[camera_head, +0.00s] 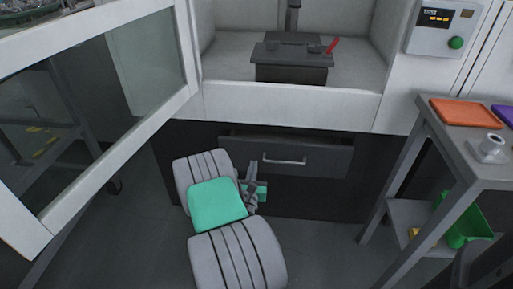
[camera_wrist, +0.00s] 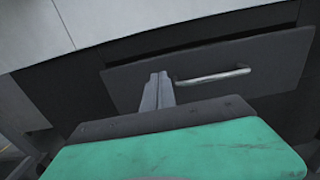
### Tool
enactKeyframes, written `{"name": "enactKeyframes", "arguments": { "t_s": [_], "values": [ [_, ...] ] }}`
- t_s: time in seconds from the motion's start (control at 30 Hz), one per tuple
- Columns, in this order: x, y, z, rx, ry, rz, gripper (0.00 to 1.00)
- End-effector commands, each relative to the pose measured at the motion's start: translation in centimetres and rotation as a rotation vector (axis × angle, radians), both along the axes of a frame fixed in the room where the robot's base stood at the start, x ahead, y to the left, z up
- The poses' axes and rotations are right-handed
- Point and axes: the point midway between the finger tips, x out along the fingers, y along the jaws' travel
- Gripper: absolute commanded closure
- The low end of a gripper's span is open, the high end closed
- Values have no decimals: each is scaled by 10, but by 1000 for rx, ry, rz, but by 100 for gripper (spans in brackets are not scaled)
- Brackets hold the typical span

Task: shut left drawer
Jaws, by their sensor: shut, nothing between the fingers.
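A dark grey drawer (camera_head: 320,160) with a silver bar handle (camera_head: 285,160) sits under the white cabinet. It stands out a little, with a dark gap showing along its top edge. In the wrist view the drawer front (camera_wrist: 270,62) fills the upper middle, with its handle (camera_wrist: 213,76) across it. My gripper (camera_head: 252,170) is at the left part of the drawer front. In the wrist view its two fingers (camera_wrist: 158,78) are together, empty, just left of the handle and pointing at the front. I cannot tell whether the tips touch it.
Above the drawer is a white recess with a dark tank (camera_head: 290,70) and a red-handled item (camera_head: 332,46). A white-framed glass door (camera_head: 100,75) stands open at left. A grey bench (camera_head: 450,125) with an orange tray (camera_head: 463,112) stands at right, a green bin (camera_head: 468,225) below.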

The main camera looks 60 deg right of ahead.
Motion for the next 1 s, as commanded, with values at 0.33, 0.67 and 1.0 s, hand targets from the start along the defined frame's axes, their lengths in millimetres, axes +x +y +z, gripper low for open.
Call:
{"name": "enactKeyframes", "arguments": {
  "t_s": [0.33,0.67,1.0],
  "values": [
    [32,-66,3,-1,-5,-4,100],
    [47,-93,1,-1,-3,-1,100],
    [52,-94,3,0,-3,5,100]
  ]
}}
